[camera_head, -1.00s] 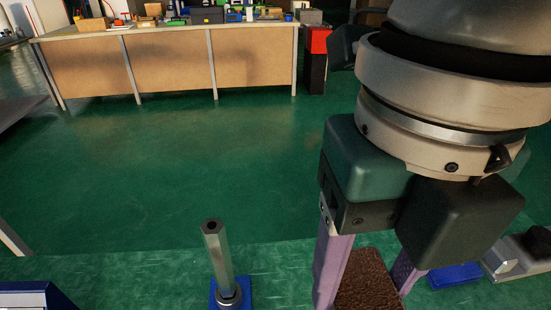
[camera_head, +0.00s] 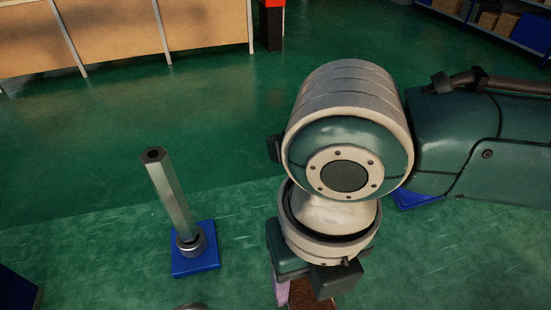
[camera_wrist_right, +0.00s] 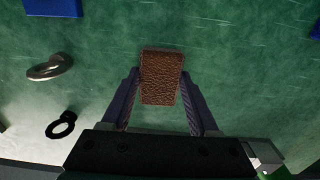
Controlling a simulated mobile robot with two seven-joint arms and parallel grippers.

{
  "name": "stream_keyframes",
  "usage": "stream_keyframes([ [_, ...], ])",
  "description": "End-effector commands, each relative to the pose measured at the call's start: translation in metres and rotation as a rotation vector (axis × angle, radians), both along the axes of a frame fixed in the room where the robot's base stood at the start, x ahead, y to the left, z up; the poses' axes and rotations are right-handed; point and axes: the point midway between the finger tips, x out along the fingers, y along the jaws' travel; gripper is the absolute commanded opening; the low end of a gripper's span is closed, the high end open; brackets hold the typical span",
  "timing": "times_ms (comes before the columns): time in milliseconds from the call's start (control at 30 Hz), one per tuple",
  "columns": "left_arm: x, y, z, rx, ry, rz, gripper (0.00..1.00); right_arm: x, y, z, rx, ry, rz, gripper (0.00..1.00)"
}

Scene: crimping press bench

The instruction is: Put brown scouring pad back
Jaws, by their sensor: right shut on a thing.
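The brown scouring pad (camera_wrist_right: 161,70) is a rough, rectangular block. It sits between the two purple fingers of my right gripper (camera_wrist_right: 160,80) in the right wrist view, with its far end out past the fingertips. In the head view my right gripper (camera_head: 303,298) is at the bottom edge, and only part of the pad (camera_head: 310,293) shows beside a finger. The gripper is shut on the pad, over a green surface. My left gripper is not in view.
A metal hexagonal post (camera_head: 171,198) stands on a blue base (camera_head: 196,263) left of my right gripper. The right wrist view shows a metal ring (camera_wrist_right: 48,70), a black eyelet (camera_wrist_right: 62,126) and a blue piece (camera_wrist_right: 52,7).

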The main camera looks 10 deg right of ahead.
Motion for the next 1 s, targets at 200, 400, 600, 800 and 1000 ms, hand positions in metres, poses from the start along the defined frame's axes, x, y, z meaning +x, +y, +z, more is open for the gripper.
stream_keyframes([
  [200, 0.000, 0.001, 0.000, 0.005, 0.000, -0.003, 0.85, 0.000, 0.000, 0.000, 0.000, 0.000, 0.000, 0.00],
  [400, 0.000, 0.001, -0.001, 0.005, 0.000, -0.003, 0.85, 0.000, 0.000, -0.002, 0.000, -0.001, 0.000, 0.73],
  [600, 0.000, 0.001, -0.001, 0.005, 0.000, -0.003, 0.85, 0.000, 0.000, -0.002, 0.000, -0.001, 0.000, 0.91],
  [800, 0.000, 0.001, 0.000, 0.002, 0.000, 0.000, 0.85, 0.000, 0.000, -0.001, 0.000, -0.001, 0.000, 0.91],
  [1000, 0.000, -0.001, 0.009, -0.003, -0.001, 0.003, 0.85, 0.002, 0.000, 0.023, 0.001, -0.005, 0.001, 0.91],
])
